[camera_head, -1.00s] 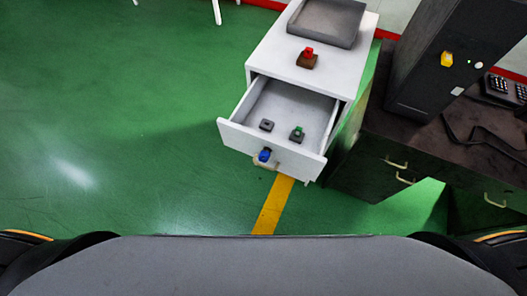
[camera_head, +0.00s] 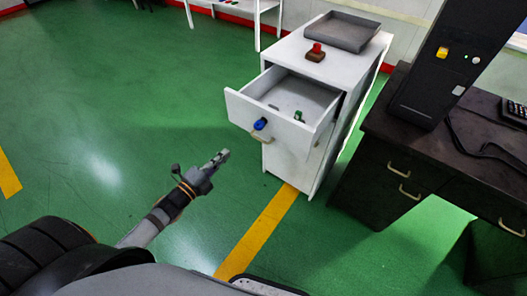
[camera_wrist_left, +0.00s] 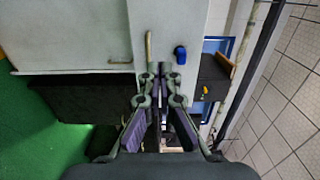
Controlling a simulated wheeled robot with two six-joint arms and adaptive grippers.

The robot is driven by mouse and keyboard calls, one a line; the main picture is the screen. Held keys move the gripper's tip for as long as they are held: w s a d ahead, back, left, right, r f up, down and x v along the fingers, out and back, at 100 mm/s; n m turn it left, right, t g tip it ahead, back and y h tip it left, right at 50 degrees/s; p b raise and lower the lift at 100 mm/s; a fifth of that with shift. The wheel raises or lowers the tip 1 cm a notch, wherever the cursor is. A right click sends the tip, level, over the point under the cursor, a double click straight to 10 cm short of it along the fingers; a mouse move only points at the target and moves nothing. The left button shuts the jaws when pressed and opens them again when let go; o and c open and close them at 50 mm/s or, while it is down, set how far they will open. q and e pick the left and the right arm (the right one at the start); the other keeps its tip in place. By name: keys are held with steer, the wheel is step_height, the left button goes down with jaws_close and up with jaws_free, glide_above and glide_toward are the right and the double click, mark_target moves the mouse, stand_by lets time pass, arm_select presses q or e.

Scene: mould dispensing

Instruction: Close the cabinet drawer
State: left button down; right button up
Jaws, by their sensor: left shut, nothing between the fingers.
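The white cabinet (camera_head: 290,168) stands right of centre in the head view. Its top drawer (camera_head: 268,138) is pulled open toward me, with a pale handle (camera_head: 261,137) and a blue piece (camera_head: 260,124) on its front. A small green-and-dark piece (camera_head: 299,116) lies inside the drawer. My left gripper (camera_head: 223,155) is shut and empty, in front of the drawer and apart from it in the head view. In the left wrist view the gripper (camera_wrist_left: 160,70) points toward the handle (camera_wrist_left: 149,47) and the blue piece (camera_wrist_left: 181,55). My right gripper is not in view.
A grey tray (camera_head: 343,30) and a red button on a brown base (camera_head: 316,53) sit on the cabinet top. A dark desk (camera_head: 395,140) with a black tower (camera_head: 432,80) stands to the right. Open green floor (camera_head: 110,100) lies to the left.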

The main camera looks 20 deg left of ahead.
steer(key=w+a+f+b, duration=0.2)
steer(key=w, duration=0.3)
arm_select(q)
steer(key=shift+r+p+x, duration=0.15)
steer(key=shift+p+x, duration=0.9)
steer(key=shift+x, duration=2.55)
steer(key=shift+r+p+x, duration=0.15)
steer(key=shift+p+x, duration=0.9)
steer(key=shift+x, duration=2.55)
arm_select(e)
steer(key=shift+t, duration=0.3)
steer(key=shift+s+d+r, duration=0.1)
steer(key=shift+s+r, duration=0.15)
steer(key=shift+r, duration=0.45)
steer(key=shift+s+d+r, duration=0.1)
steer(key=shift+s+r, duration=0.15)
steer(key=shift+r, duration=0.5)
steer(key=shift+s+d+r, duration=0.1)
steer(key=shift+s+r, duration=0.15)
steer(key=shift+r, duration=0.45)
arm_select(q)
steer(key=shift+d, duration=0.1)
